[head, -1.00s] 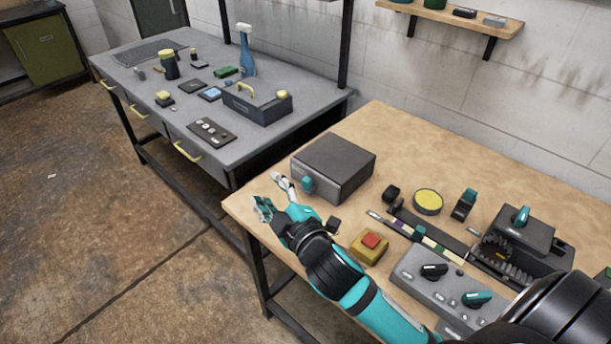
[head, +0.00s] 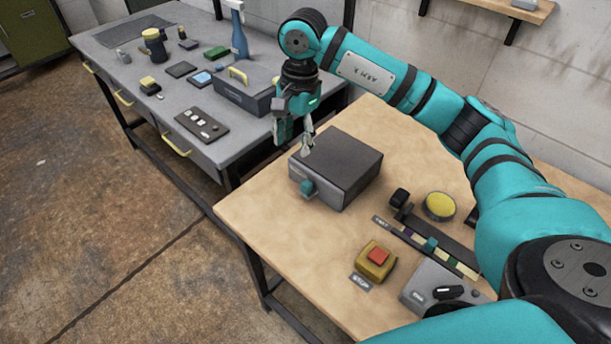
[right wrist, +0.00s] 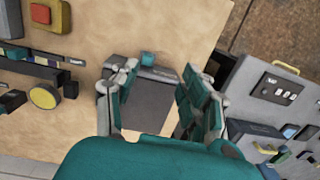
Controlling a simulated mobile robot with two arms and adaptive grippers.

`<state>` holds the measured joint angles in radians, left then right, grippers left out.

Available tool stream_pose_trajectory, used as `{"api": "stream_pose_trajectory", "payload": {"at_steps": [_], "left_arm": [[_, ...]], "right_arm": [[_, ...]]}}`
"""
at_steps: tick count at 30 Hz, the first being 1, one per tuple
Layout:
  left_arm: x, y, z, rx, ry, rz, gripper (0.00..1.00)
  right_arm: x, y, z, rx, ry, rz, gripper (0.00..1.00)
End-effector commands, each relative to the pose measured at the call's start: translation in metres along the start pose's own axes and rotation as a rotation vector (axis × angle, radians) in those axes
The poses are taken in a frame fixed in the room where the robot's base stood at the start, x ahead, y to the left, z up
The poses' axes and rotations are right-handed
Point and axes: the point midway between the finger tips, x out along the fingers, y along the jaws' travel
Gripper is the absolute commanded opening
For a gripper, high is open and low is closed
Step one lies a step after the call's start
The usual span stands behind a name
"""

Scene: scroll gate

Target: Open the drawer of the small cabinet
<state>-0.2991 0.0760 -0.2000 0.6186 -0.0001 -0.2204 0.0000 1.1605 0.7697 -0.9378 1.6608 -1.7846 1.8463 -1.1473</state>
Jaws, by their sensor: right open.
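The small cabinet (head: 345,165) is a dark grey box on the wooden table. Its drawer front faces the table's near left edge and bears a teal handle (head: 307,188). The drawer looks shut. My right gripper (head: 294,148) points down, open and empty, above the cabinet's front left part. In the right wrist view the cabinet top (right wrist: 148,105) lies between the open fingers, with the teal handle (right wrist: 147,58) beyond them. I cannot see the fingers touch the cabinet. My left gripper is not in view.
A yellow box with a red button (head: 377,258), a yellow round pad (head: 439,206) and a grey control box (head: 440,290) stand right of the cabinet. A grey workbench (head: 235,138) with a toolbox stands behind left. The table's front left corner is clear.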

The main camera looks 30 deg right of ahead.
Motion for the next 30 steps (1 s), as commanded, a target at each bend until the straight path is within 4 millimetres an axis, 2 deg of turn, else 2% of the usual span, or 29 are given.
{"api": "stream_pose_trajectory", "payload": {"at_steps": [1,3,8,11,24,30], "left_arm": [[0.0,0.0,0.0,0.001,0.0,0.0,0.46],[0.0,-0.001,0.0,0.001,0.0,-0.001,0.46],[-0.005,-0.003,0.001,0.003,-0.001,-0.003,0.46],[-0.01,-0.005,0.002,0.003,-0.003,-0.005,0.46],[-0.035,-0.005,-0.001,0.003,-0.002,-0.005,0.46],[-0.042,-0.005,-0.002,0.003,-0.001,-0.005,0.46]], "right_arm": [[-0.006,0.003,-0.011,0.004,0.041,0.017,0.46],[-0.01,0.007,-0.021,0.008,0.074,0.036,0.46],[0.001,0.01,-0.027,0.01,0.089,0.051,0.46],[0.018,0.012,-0.027,0.01,0.087,0.052,0.46],[0.113,0.015,-0.034,0.01,0.083,0.05,0.46],[0.145,0.016,-0.037,0.01,0.084,0.046,0.46]]}}
